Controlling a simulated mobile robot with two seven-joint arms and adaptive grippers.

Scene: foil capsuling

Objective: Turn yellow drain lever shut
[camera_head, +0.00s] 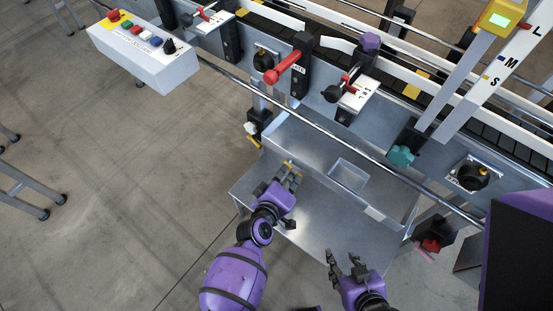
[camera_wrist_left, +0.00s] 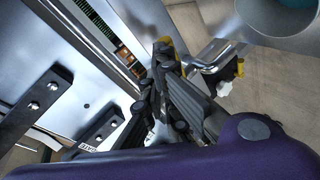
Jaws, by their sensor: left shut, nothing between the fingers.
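The yellow drain lever (camera_head: 254,141) sits below a white fitting on the drain valve (camera_head: 251,127), at the lower left corner of the machine's tray. In the left wrist view the lever (camera_wrist_left: 240,68) shows as a small yellow piece beside a metal pipe, right of my fingers. My left gripper (camera_head: 291,168) is shut and empty, over the metal tray, right of and below the lever and apart from it. My right gripper (camera_head: 343,259) is open and empty at the lower middle of the head view.
A steel tray (camera_head: 240,187) lies under my left gripper. A long rail (camera_head: 345,147) runs across the machine's front. A red handle (camera_head: 283,67) sticks out above the valve. A control box (camera_head: 143,57) stands at the upper left. The floor left of the valve is clear.

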